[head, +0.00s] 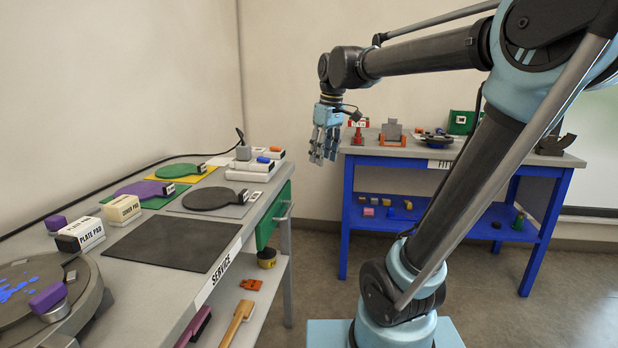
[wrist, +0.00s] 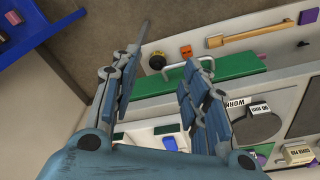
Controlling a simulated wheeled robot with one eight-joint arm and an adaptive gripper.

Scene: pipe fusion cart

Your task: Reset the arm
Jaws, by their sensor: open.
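My gripper (head: 325,146) hangs from my raised arm in the head view, fingers pointing down, in the air between the two benches. In the wrist view my gripper (wrist: 170,95) shows its blue jointed fingers spread apart with nothing between them. It is open and empty. Below and beyond it in the wrist view are the green drawer front (wrist: 225,91) and its metal handle. No held object shows in either view.
The grey service bench (head: 130,318) on the left carries a black mat (head: 172,242), pad boxes and round paddles. A blue bench (head: 345,215) stands at the back right with fittings on top. Open floor (head: 320,262) lies between them.

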